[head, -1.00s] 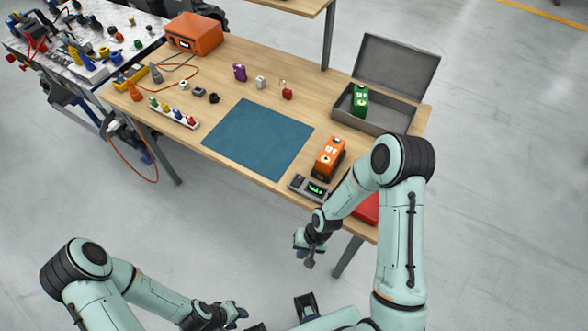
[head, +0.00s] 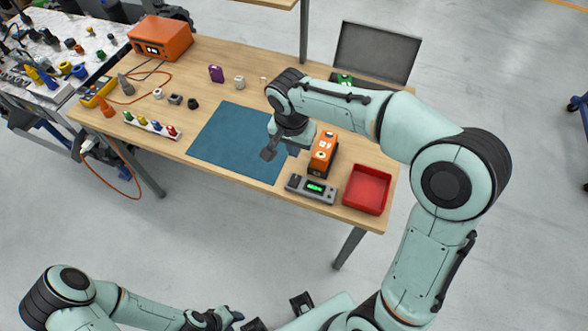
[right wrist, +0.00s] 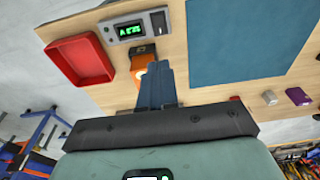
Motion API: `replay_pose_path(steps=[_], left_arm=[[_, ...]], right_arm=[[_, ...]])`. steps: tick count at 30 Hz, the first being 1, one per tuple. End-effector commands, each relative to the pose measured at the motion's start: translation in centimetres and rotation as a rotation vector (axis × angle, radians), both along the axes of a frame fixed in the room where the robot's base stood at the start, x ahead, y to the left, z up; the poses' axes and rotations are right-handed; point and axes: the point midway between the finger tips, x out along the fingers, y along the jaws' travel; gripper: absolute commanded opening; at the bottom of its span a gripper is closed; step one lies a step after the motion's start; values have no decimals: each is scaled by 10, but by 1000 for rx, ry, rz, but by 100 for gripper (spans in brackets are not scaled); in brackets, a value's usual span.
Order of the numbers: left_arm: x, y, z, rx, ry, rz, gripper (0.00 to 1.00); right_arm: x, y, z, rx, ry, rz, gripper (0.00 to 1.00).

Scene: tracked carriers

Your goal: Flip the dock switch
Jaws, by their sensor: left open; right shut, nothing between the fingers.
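The grey dock unit (head: 312,188) with a lit green display lies at the table's front edge. It also shows in the right wrist view (right wrist: 126,29), with a small part at its right end; I cannot tell the switch's position. An orange pack (head: 322,153) stands just behind the dock. My right gripper (head: 269,153) is shut and empty, above the blue mat's right side, left of the orange pack. Its fingers (right wrist: 157,84) overlap part of the orange pack in the right wrist view. My left gripper (head: 234,315) is open, low in front of the table.
A red tray (head: 367,190) lies right of the dock. A blue mat (head: 230,142) covers the middle. My right arm partly hides the open grey case (head: 377,54) and a green pack (head: 344,79). An orange box (head: 160,38) and small parts stand at left.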

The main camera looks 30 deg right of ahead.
Motion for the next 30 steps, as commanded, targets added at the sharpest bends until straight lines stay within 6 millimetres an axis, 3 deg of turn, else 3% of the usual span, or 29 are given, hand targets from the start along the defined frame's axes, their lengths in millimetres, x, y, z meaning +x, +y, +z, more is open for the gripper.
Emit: replay_pose_path(steps=[6, 10, 24, 30], left_arm=[[0, 0, 0, 0, 0, 0, 43], [-1, 0, -2, 0, 1, 0, 43], [-4, 0, -6, 0, 4, 0, 43], [-3, 0, -5, 0, 3, 0, 43]], right_arm=[[0, 0, -3, 1, 1, 2, 0], [1, -1, -16, 1, 5, 3, 0], [8, -10, -111, 1, 7, 2, 0], [10, -12, -134, 2, 4, 3, 0]])
